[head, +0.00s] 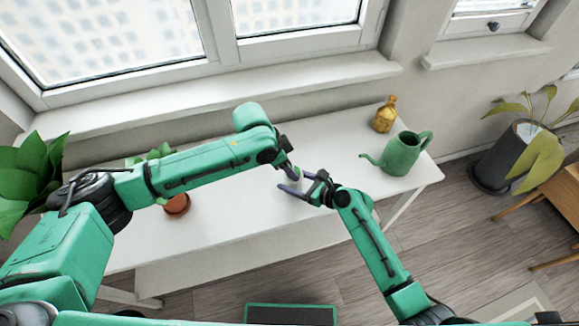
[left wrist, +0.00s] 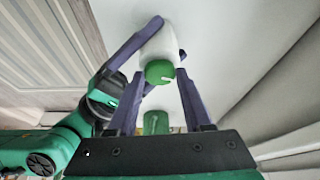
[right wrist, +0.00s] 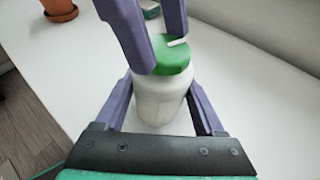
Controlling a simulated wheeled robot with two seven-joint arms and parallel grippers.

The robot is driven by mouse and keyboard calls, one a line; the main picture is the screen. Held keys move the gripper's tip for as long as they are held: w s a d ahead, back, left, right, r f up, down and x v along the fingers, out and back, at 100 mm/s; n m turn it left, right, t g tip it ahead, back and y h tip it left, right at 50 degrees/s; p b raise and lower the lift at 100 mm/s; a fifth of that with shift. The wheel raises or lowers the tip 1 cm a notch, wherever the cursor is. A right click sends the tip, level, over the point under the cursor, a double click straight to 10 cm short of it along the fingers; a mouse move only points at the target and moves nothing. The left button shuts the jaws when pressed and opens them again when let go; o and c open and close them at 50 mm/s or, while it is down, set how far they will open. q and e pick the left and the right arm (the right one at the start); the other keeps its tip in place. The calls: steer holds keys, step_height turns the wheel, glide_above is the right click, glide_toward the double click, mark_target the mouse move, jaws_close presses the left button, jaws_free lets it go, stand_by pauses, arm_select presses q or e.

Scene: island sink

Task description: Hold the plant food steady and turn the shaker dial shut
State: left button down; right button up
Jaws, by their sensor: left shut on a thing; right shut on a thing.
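The plant food is a white bottle (right wrist: 160,100) with a green shaker dial (right wrist: 172,56) on top that bears a short white mark. It stands upright on the white table. My right gripper (head: 305,189) is shut on the white body, one finger on each side, below the dial. My left gripper (head: 289,172) is shut on the green dial from above. The left wrist view shows the dial (left wrist: 159,72) between my left fingers and the white body (left wrist: 160,46) beyond it. In the head view the grippers mostly hide the bottle.
A green watering can (head: 402,154) and a yellow bottle (head: 384,116) stand at the table's right end. A terracotta pot (head: 177,205) sits partly under my left arm. The window sill (head: 220,98) runs behind the table (head: 240,212). The table front is clear.

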arm_select(q)
steer(key=shift+w+r+m+g+h, duration=0.15)
steer(key=shift+m+g, duration=0.3)
steer(key=shift+m, duration=0.8)
steer(key=shift+w+f+m+g+h, duration=0.15)
steer(key=shift+m+g, duration=0.3)
steer(key=shift+m, duration=0.8)
steer(key=shift+r, duration=0.1)
steer(key=shift+c, duration=1.5)
jaws_free()
steer(key=shift+s, duration=0.1)
steer(key=v, duration=1.2)
